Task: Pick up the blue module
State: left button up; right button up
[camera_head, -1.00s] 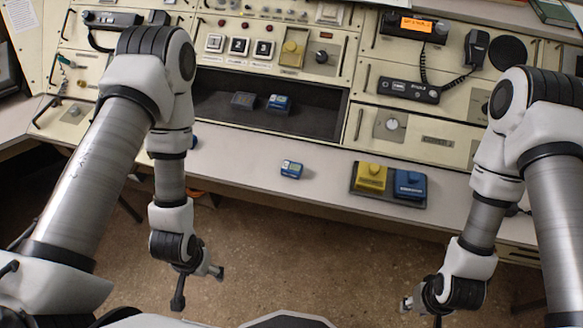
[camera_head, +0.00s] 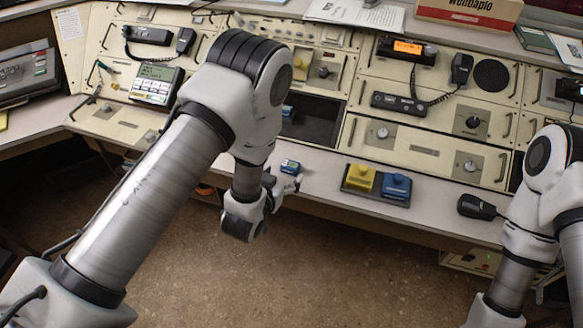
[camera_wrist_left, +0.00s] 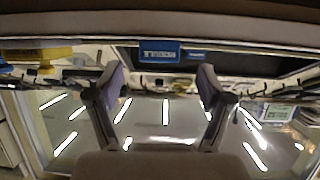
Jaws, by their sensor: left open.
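A small blue module (camera_head: 290,166) with a pale label lies on the console's front ledge. My left gripper (camera_head: 287,184) is just on the near side of it, apart from it as far as I can see. In the left wrist view the blue module (camera_wrist_left: 159,52) appears above and between the two spread fingers of my left gripper (camera_wrist_left: 160,80), which is open and empty. Another blue module (camera_head: 288,112) sits in the dark recess behind, partly hidden by my left arm. My right gripper is out of frame; only its arm shows at lower right.
A dark tray (camera_head: 376,198) to the right holds a yellow block (camera_head: 360,178) and a blue block (camera_head: 397,185). A black handset (camera_head: 477,207) lies further right on the ledge. The ledge between module and tray is clear.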

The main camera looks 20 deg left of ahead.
aim_at(288, 169)
pick_arm(q)
jog(key=x, duration=0.3)
jog(key=shift+d, duration=0.1)
jog(key=shift+w+f, duration=0.2)
jog(key=shift+s+r, duration=0.15)
jog(key=shift+r, duration=0.05)
jog(key=c, duration=1.1)
jog(key=shift+c, duration=1)
jog(key=shift+r, duration=0.6)
notch_tip(288, 169, up, 2)
jog(key=shift+r, duration=0.25)
jog(key=s+d+r+p, duration=0.1)
jog(key=s+d+p, duration=0.2)
jog(key=s+p, duration=0.8)
jog(key=s, duration=0.4)
jog(key=shift+s, duration=0.3)
